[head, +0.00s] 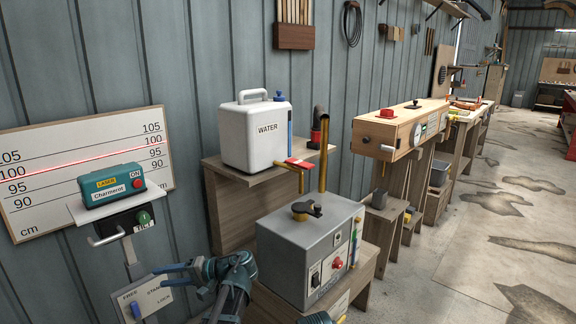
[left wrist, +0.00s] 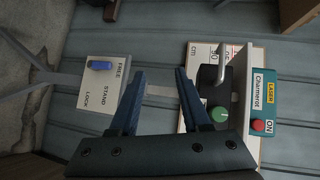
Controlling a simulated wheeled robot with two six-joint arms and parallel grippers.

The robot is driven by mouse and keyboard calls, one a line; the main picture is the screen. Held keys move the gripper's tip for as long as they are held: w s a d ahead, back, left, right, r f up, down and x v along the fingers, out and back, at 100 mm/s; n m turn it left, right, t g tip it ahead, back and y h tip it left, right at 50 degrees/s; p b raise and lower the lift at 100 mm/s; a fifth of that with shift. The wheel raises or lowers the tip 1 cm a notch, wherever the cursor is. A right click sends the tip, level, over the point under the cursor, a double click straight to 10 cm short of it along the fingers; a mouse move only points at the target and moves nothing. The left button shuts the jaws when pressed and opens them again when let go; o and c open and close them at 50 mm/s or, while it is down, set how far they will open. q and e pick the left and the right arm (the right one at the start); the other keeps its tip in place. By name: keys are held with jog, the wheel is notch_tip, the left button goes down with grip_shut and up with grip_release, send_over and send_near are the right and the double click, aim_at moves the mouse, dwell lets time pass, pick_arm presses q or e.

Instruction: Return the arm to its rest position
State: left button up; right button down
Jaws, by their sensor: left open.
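My left gripper (head: 160,275) is at the lower left of the head view, with its arm coming up from the bottom edge. Its blue fingers are apart and empty. They point left toward the stand's plate with a blue lever (head: 153,285). In the left wrist view the two fingers (left wrist: 160,74) also stand apart with nothing between them. The plate, marked FREE, STAND and LOCK (left wrist: 104,85), lies left of them. The blue lever sits near the FREE end. I cannot tell whether a finger touches the plate.
A teal laser (head: 112,185) rests on a bracket with a green knob (head: 144,217), before a scale board (head: 40,160). A grey steam box (head: 300,250) stands right of my arm. A white water tank (head: 256,135) stands behind. Open floor (head: 480,240) lies right.

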pick_arm(q)
jog(key=s+d+f+m+h, duration=0.2)
jog(key=s+d+f+h, duration=0.35)
jog(key=d, duration=0.35)
jog(key=s+d+f+m+h, duration=0.1)
jog(key=s+d+f+h, duration=0.3)
jog(key=s+d+f, duration=0.45)
jog(key=s+d+f+m+h, duration=0.2)
jog(key=s+d+f+h, duration=0.15)
jog(key=d, duration=0.65)
notch_tip(320, 180, up, 28)
jog(key=d+h+p, duration=0.1)
jog(key=p, duration=2.7)
jog(key=shift+s+d+r, duration=0.2)
jog(key=shift+s+d, duration=0.1)
jog(key=shift+s, duration=0.15)
